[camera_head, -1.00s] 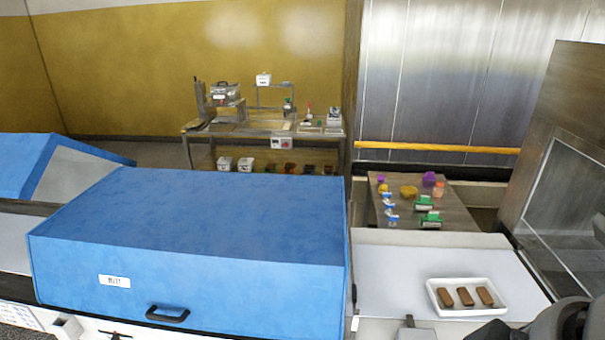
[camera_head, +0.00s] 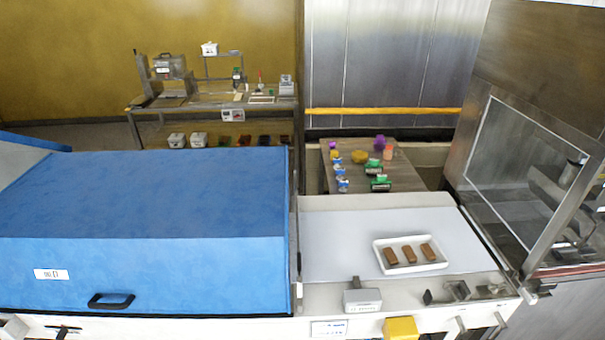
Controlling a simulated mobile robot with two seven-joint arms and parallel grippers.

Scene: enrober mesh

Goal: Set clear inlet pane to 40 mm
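I cannot pick out the clear inlet pane with certainty. A thin upright edge (camera_head: 298,240) stands at the right end of the blue hood (camera_head: 150,200), seen nearly edge-on. Its height and any scale on it are too small to read. Right of it lies a pale flat bed (camera_head: 335,240). A small grey box with an upright stub (camera_head: 361,299) sits on the front ledge beside the hood's end. Neither of my grippers can be made out in the head view.
A white tray (camera_head: 436,264) with three brown bars lies on the bed. A yellow block (camera_head: 401,328) and metal fittings (camera_head: 458,290) sit along the front. A framed clear panel (camera_head: 500,190) rises at the right. Behind stand a side table (camera_head: 405,173) and a workbench (camera_head: 185,110).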

